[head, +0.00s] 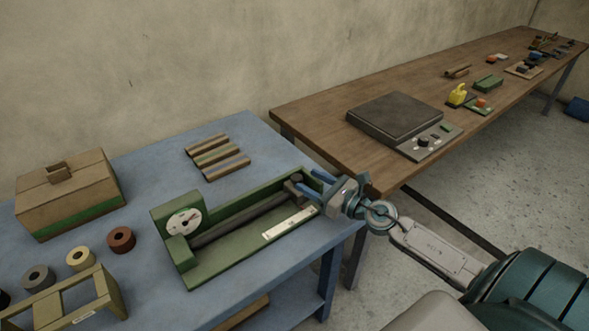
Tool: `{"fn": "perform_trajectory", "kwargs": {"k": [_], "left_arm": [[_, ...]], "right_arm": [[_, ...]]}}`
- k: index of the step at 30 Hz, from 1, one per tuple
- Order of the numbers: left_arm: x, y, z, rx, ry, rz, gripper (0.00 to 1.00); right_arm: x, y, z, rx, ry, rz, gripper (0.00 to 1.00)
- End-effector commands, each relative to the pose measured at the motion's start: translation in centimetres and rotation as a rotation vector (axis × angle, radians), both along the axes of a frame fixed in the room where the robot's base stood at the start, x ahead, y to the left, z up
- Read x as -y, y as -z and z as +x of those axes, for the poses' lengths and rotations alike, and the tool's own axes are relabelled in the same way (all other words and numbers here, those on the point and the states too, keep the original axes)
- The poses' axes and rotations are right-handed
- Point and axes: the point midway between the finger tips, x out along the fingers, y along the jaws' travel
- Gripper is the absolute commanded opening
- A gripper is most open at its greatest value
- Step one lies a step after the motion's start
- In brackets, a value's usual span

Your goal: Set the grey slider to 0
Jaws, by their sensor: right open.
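A green device (225,262) with a round white dial (184,221) lies on the blue table. A dark bar (235,222) runs along its trough, and a white label strip (290,223) is on its front side. A small dark grey-brown block (293,187) sits at the bar's right end; it looks like the slider, though its markings are too small to read. My right gripper (313,181) is open, its blue fingers just right of this block. Whether they touch it I cannot tell. My left gripper is out of view.
On the blue table (140,160) are a cardboard box (70,195), several rolls such as a brown one (121,239), a wooden rack (75,300) and coloured strips (217,158). A brown table (320,110) behind holds a dark-topped scale (395,118) and small items.

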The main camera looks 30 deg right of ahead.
Motion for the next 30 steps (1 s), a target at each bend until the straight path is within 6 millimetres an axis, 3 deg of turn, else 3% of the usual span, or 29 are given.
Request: {"fn": "perform_trajectory", "kwargs": {"k": [4,10,18,28,30], "left_arm": [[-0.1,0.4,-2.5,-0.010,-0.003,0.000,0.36],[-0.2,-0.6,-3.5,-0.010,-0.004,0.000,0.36],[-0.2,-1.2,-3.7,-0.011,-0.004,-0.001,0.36],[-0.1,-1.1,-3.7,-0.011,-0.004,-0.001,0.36],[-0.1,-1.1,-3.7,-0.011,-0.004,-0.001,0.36]], "right_arm": [[-0.4,-0.3,0.7,-0.003,0.000,0.004,0.52],[-1.3,-0.4,3.2,0.000,0.000,0.004,0.52],[-2.0,-0.1,5.4,-0.002,-0.001,0.002,0.52],[-2.1,0.1,5.6,-0.002,-0.002,0.000,0.52],[-2.1,0.0,5.6,-0.002,-0.002,0.000,0.38]]}}
